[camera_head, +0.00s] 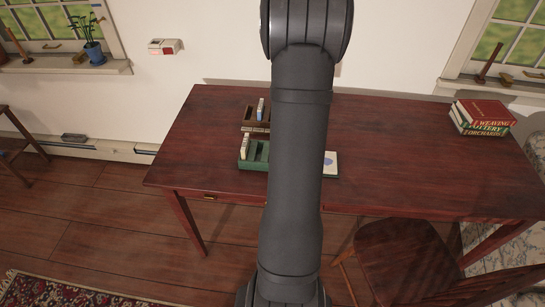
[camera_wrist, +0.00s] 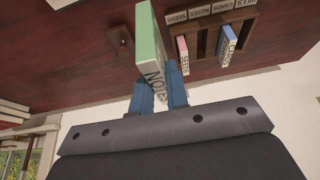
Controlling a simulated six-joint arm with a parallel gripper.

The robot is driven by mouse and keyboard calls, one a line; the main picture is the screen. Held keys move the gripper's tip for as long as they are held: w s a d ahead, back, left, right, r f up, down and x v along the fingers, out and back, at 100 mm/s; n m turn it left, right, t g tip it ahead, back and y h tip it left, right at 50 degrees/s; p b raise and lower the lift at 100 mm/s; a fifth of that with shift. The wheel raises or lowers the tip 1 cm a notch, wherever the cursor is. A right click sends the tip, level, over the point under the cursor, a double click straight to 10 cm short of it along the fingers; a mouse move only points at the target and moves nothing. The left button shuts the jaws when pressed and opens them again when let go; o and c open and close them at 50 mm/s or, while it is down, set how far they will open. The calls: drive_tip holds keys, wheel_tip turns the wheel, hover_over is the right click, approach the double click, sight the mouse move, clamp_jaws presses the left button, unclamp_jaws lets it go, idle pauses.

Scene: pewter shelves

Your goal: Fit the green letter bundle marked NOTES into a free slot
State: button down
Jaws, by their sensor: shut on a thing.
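The green letter bundle marked NOTES (camera_wrist: 152,48) is in my gripper (camera_wrist: 159,80), between its two blue fingers in the wrist view. The bundle's far end sticks out beyond the fingertips. A brown slotted rack (camera_wrist: 206,44) lies beside it to the right, apart from it. A red-edged bundle (camera_wrist: 183,55) and a blue bundle (camera_wrist: 228,44) stand in that rack, with open slot room between them. In the head view, a green slotted box (camera_head: 254,167) and a brown one (camera_head: 248,125) sit on the table, partly behind my arm. My gripper and the held bundle are hidden there.
The dark red table (camera_head: 410,160) is mostly bare to the right of my arm. Several stacked books (camera_head: 482,117) lie at its right end. A wooden chair (camera_head: 405,260) stands in front. A pale card-like item (camera_head: 330,164) shows beside my arm.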

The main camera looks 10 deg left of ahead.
drive_tip(key=s+d, duration=0.4)
drive_tip(key=s, duration=0.7)
drive_tip(key=shift+w+a+f, duration=0.5)
drive_tip(key=shift+a+f, duration=1.25)
drive_tip(key=shift+f, duration=0.15)
drive_tip(key=shift+w+a+f, duration=0.55)
drive_tip(key=shift+a+f, duration=1.15)
drive_tip(key=shift+f, duration=0.25)
drive_tip(key=shift+w+a+f, duration=0.5)
drive_tip(key=shift+a+f, duration=1.25)
drive_tip(key=shift+f, duration=0.15)
drive_tip(key=shift+f, duration=0.1)
drive_tip(key=c, duration=1.8)
unclamp_jaws()
drive_tip(key=shift+f, duration=0.1)
drive_tip(key=o, duration=0.4)
drive_tip(key=shift+r, duration=0.4)
drive_tip(key=v, duration=1.1)
drive_tip(key=shift+s+r, duration=0.25)
